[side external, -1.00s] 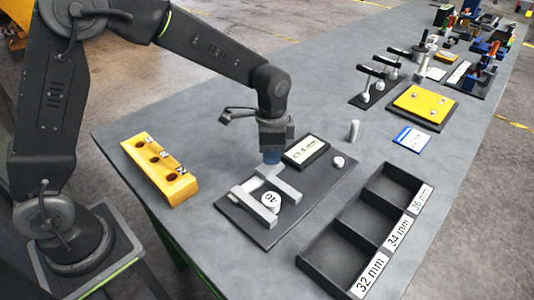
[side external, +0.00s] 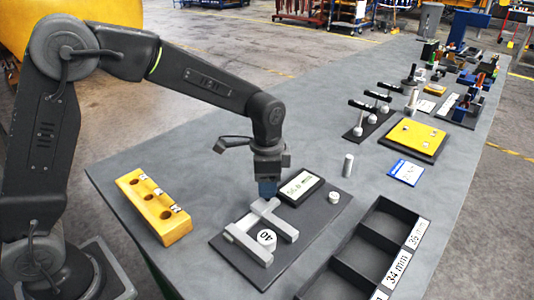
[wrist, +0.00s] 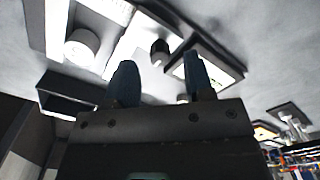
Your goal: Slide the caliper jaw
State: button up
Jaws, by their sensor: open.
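The grey caliper lies on a dark base plate (side external: 228,256) in the side view. One jaw (side external: 248,243) is on the left and the other (side external: 280,226) on the right. A white round casting marked 40 (side external: 267,237) sits between them; I cannot tell whether both jaws touch it. A display (side external: 300,187) stands behind the caliper, its digits too small to read surely. My gripper (side external: 267,188) points down over the caliper's far end. In the wrist view, its two blue fingertips (wrist: 158,80) are apart and empty, with a small dark knob (wrist: 160,52) showing between them.
A yellow block with holes (side external: 155,208) stands to the left. A black compartment tray (side external: 380,239) with size labels is at the right front. A small grey cylinder (side external: 348,165) stands behind the plate. A yellow board (side external: 412,139) and a blue card (side external: 406,172) lie farther back.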

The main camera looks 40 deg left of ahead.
notch_tip(320, 180, up, 12)
jog(key=shift+f, duration=0.15)
dwell(0.3)
jog(key=s+a+n+t, duration=0.2)
jog(key=s+a+n, duration=0.2)
jog(key=s, duration=0.6)
jog(key=s+a+n+t, duration=0.3)
jog(key=s+a+n, duration=0.1)
jog(key=s, duration=0.7)
jog(key=shift+s+r+n+t, duration=0.25)
jog(key=shift+s+n+t, duration=0.05)
jog(key=shift+n, duration=0.2)
